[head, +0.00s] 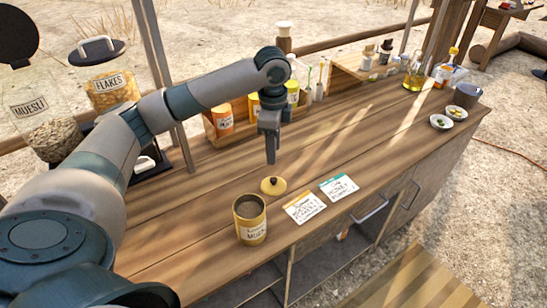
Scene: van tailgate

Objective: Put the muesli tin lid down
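The muesli tin (250,221) stands upright and uncovered on the wooden counter, its dark contents showing at the top. A round yellow lid (273,187) with a small dark knob lies on the counter just behind and right of the tin. My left gripper (271,158) points down above the lid, with a visible gap between its fingertips and the knob. Its fingers line up one behind the other, so their opening is hidden. My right gripper is out of view.
Two cards (305,207) (339,188) lie right of the lid. A wooden rack (225,135) with jars stands behind my gripper. Large muesli (45,128) and flakes (107,88) jars stand at left. Small bowls (441,122) sit at the far right. The counter's middle right is clear.

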